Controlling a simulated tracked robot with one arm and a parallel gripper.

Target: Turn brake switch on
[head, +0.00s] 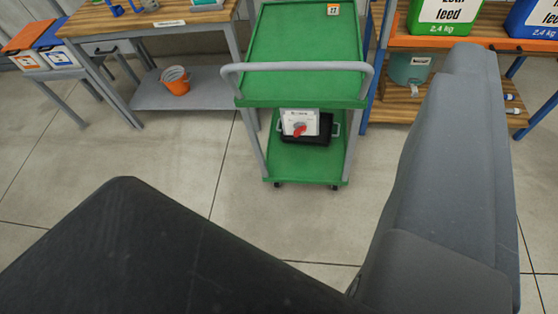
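A white box face with a red rotary knob (299,129) shows on the lower level of a green cart (305,45), under the top tray. It looks like the brake switch. Its label is too small to read, and I cannot tell its on or off position. A black case or tray (318,135) sits around and behind it. Large dark and grey parts of my own arm fill the bottom left and right of the view. My gripper's fingertips do not show, and nothing of mine touches the switch.
A wooden bench (150,22) with a grey lower shelf holding an orange bucket (175,80) stands left. An orange-edged rack (455,45) with feed containers stands right. The cart's grey handle (297,67) sticks out above the switch. The concrete floor before the cart is clear.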

